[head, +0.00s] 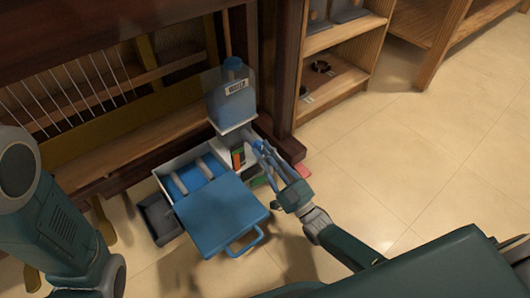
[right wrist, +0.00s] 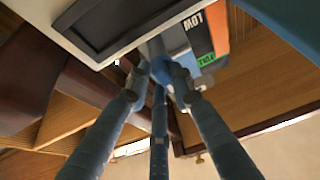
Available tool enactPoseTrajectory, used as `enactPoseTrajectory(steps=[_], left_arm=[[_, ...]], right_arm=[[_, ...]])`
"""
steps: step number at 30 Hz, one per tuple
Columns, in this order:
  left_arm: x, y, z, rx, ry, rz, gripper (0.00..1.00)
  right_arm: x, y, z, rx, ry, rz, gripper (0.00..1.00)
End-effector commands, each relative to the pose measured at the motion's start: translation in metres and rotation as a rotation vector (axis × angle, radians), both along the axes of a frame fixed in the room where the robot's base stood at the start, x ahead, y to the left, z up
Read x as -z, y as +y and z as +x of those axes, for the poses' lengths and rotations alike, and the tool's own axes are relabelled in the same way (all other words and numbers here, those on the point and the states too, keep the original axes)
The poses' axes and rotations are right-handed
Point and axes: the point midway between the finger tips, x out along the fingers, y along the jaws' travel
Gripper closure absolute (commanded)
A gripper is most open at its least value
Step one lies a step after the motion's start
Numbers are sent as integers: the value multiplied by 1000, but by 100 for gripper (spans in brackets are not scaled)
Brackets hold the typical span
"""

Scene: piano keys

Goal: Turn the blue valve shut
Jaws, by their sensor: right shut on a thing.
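In the head view my right gripper (head: 262,148) reaches to the right side of a white box unit (head: 168,172) on the floor. In the right wrist view its fingers (right wrist: 163,72) close together on a small blue part, which looks like the blue valve (right wrist: 180,72). The fingers cover much of it, so its handle angle cannot be told. Beside it is a level label (right wrist: 206,38) with orange and green bands and the word LOW; it also shows in the head view (head: 238,158). My left arm shows at the left, but its gripper is out of view.
A blue water jug (head: 233,100) stands on the unit. A blue lid with a handle (head: 218,215) lies in front, next to a dark grey tray (head: 158,217). The wooden piano frame (head: 285,60) and a shelf (head: 335,85) stand behind. The tiled floor (head: 430,150) to the right is clear.

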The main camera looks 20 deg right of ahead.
Motion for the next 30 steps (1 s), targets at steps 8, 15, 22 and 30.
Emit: enactPoseTrajectory(steps=[8, 15, 22, 30], left_arm=[[0, 0, 0, 0, 0, 0, 60], [0, 1, 1, 1, 3, -3, 60], [0, 0, 0, 0, 2, -2, 60], [0, 0, 0, 0, 0, -1, 60]], right_arm=[[-5, 5, 0, -8, -13, 3, 59], [-3, 2, -1, -4, -8, 1, 59], [10, -7, -25, -2, -2, 0, 59], [31, -24, -75, -6, -4, 0, 59]])
